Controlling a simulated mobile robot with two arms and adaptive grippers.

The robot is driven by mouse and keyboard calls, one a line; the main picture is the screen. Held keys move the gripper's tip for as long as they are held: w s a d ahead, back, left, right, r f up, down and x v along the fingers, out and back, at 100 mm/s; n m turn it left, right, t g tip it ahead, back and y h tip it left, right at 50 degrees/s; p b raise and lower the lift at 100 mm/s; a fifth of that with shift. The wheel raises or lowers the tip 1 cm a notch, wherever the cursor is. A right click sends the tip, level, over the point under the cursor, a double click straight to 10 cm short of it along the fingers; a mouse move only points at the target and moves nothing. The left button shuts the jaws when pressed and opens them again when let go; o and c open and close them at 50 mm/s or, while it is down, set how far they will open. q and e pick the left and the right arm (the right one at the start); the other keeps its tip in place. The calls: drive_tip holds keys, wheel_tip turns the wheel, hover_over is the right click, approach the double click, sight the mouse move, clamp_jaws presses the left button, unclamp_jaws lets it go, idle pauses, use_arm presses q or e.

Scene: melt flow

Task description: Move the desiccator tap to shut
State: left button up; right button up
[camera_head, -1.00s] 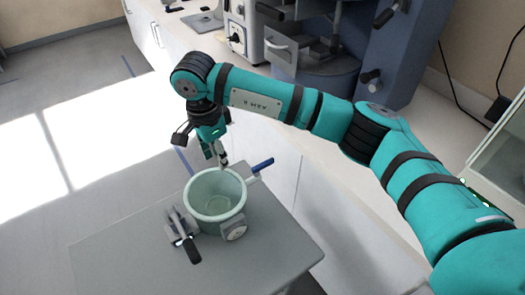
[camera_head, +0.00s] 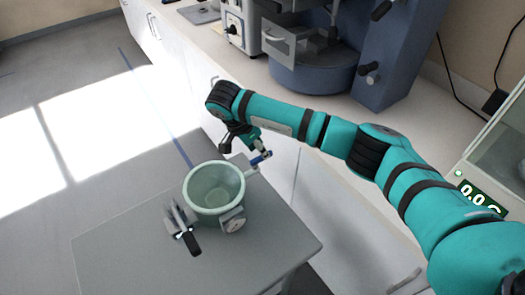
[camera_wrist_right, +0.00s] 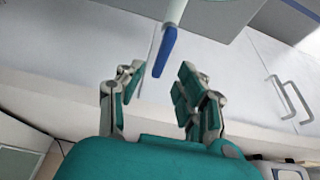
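The desiccator (camera_head: 188,196) is a pale green, round vessel on the grey table, with a gauge (camera_head: 233,221) on its front. Its tap has a blue handle (camera_head: 262,158) that sticks out at the back right, beyond the rim. My right gripper (camera_head: 257,148) is at the blue handle and partly hidden by its own arm. In the right wrist view the gripper (camera_wrist_right: 160,76) is open. The blue handle (camera_wrist_right: 164,52) lies in front of the gap between its fingers, and I see no contact. My left gripper is not in view.
A white bench with cabinets (camera_head: 190,75) and blue equipment (camera_head: 310,78) stands behind. A glass-sided device with a green display (camera_head: 478,195) is at the right.

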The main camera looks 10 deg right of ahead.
sight(261, 160)
drive_tip(key=shift+x, duration=1.85)
clamp_jaws()
